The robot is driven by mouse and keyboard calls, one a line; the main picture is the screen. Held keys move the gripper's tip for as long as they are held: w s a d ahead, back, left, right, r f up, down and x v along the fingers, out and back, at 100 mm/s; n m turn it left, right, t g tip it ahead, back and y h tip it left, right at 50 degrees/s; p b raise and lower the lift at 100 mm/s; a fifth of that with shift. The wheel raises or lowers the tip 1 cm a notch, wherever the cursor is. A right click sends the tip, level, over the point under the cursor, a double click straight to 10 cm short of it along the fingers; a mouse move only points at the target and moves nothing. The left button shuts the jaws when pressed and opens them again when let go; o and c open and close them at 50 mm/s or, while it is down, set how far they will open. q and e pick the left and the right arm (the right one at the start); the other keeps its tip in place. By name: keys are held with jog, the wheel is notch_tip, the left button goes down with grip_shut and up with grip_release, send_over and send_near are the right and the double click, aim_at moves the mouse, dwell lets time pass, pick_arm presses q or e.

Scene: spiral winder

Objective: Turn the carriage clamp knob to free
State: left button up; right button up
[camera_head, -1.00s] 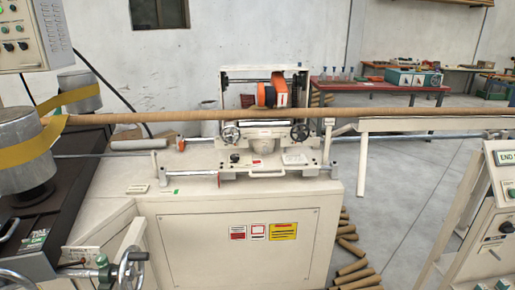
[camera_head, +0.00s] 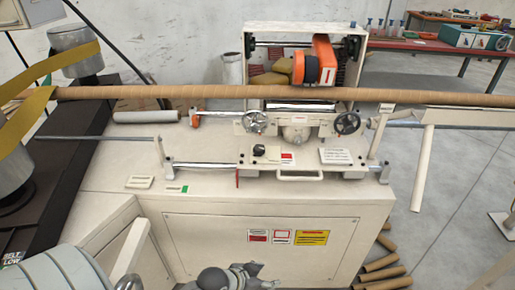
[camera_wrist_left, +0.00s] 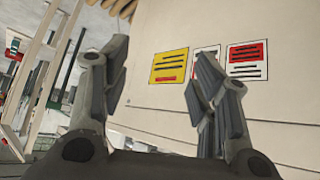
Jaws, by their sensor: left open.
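The black clamp knob (camera_head: 259,150) sits on top of the cream carriage (camera_head: 310,168), left of a small red-marked label. The direction it is turned to is too small to read. My left gripper (camera_head: 240,273) is at the bottom edge of the head view, in front of the cabinet and well below the knob, apart from it. In the left wrist view my left gripper (camera_wrist_left: 160,60) has its fingers spread with nothing between them, facing the cabinet front. The knob is not in the wrist view. My right gripper is not in view.
A long brown tube (camera_head: 210,92) runs across above the carriage. Two handwheels (camera_head: 347,123) flank the carriage. The cabinet (camera_head: 200,235) bears warning labels (camera_head: 311,238). Cardboard tubes (camera_head: 382,262) lie on the floor at right. An orange-and-black unit (camera_head: 318,65) stands behind.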

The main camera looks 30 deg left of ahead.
pick_arm(q)
jog(key=w+r+t+h, duration=0.15)
jog(key=w+r, duration=0.25)
jog(key=r, duration=0.4)
jog(key=n+t+y, duration=0.4)
jog(key=t+y, duration=0.1)
jog(key=t, duration=0.4)
send_near(256, 150)
jog(key=w, duration=0.1)
jog(key=w+b, duration=0.1)
jog(key=w, duration=0.8)
jog(key=shift+w+a+b, duration=0.2)
jog(key=shift+w+b, duration=0.15)
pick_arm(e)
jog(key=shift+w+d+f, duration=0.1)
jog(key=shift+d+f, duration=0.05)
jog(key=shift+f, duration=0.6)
pick_arm(q)
jog(key=shift+r, duration=0.1)
